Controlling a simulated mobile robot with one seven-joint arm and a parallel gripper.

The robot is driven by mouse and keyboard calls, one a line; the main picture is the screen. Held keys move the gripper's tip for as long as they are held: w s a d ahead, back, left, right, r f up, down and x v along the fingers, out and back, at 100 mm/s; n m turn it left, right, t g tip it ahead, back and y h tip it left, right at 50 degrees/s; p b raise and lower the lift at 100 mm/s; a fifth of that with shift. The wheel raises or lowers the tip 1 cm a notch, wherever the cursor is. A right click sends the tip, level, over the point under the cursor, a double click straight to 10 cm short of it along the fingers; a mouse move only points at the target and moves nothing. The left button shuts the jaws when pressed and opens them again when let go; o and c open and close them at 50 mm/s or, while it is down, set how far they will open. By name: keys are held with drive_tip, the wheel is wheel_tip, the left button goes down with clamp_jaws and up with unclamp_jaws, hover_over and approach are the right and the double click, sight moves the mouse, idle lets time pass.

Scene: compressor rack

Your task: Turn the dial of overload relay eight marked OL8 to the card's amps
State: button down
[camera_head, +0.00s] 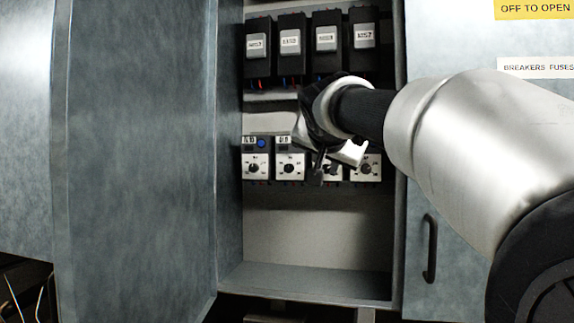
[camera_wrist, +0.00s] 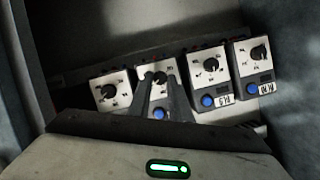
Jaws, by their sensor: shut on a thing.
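A row of overload relays with white faces and black dials sits in the open cabinet. In the wrist view the row appears upside down. My gripper (camera_wrist: 161,80) is shut on the black dial (camera_wrist: 155,77) of the second relay from the left there, the third from the left in the head view (camera_head: 333,168). I take it as OL8 from its place beside the relay that seems marked OL9 (camera_wrist: 212,70); its own label is hidden. In the head view my gripper (camera_head: 326,164) covers much of it. The pointer's setting is not readable. No amps card is legible.
Close beside it are the rightmost relay (camera_head: 367,167) and two relays on the left, OL9 (camera_head: 290,167) and seemingly OL10 (camera_head: 255,167). Black units (camera_head: 326,42) hang above. The open door (camera_head: 140,150) stands left. The cabinet bottom (camera_head: 305,279) is clear.

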drive_tip(key=n+h, duration=0.1)
drive_tip(key=n, duration=0.1)
drive_tip(key=n+h, duration=0.1)
drive_tip(key=n, duration=0.1)
drive_tip(key=shift+w+a+g+h, duration=0.15)
drive_tip(key=shift+a+g+h, duration=0.2)
drive_tip(key=shift+g+h, duration=0.05)
drive_tip(key=n, duration=0.1)
drive_tip(key=n+h, duration=0.2)
drive_tip(key=shift+a+f+n, duration=0.2)
drive_tip(key=shift+a+n, duration=0.05)
drive_tip(key=shift+n, duration=0.15)
drive_tip(key=n+h+b, duration=0.1)
drive_tip(key=n, duration=0.2)
drive_tip(key=n+t+h+b, duration=0.1)
drive_tip(key=n+h, duration=0.1)
drive_tip(key=n, duration=0.1)
drive_tip(key=f+n+h+b, duration=0.1)
drive_tip(key=n+b, duration=0.1)
drive_tip(key=n, duration=0.1)
drive_tip(key=shift+w+a+n+h, duration=0.1)
drive_tip(key=shift+a+n+h, duration=0.05)
drive_tip(key=shift+n+h, duration=0.15)
drive_tip(key=shift+t, duration=0.3)
drive_tip(key=c, duration=1.6)
unclamp_jaws()
drive_tip(key=shift+a, duration=0.1)
